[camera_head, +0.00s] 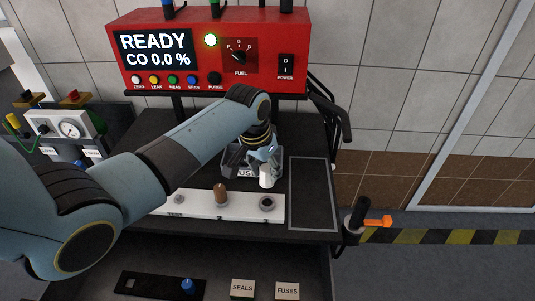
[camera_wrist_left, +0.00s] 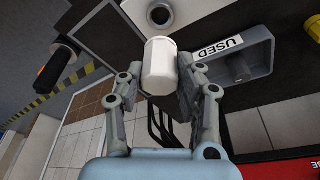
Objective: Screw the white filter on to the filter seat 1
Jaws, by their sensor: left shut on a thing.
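The white filter (camera_head: 265,176) is held by my left gripper (camera_head: 263,160) above the cart top. In the left wrist view, the white filter (camera_wrist_left: 160,68) stands between the two fingers of the left gripper (camera_wrist_left: 160,84). In the head view it is just behind the right end of the white seat strip (camera_head: 243,208). An empty round seat (camera_head: 267,203) is near that end; it also shows past the filter in the left wrist view (camera_wrist_left: 160,15). A brown filter (camera_head: 221,193) stands at the strip's middle. Another seat (camera_head: 178,198) is at left. I cannot read seat numbers. My right gripper is out of view.
A grey tray labelled USED (camera_wrist_left: 262,58) is close beside the gripper. The red analyser (camera_head: 209,50) reads READY, CO 0.0 %. A framed dark area (camera_head: 313,193) at right is empty. SEALS (camera_head: 243,289) and FUSES (camera_head: 287,290) boxes are on the lower shelf.

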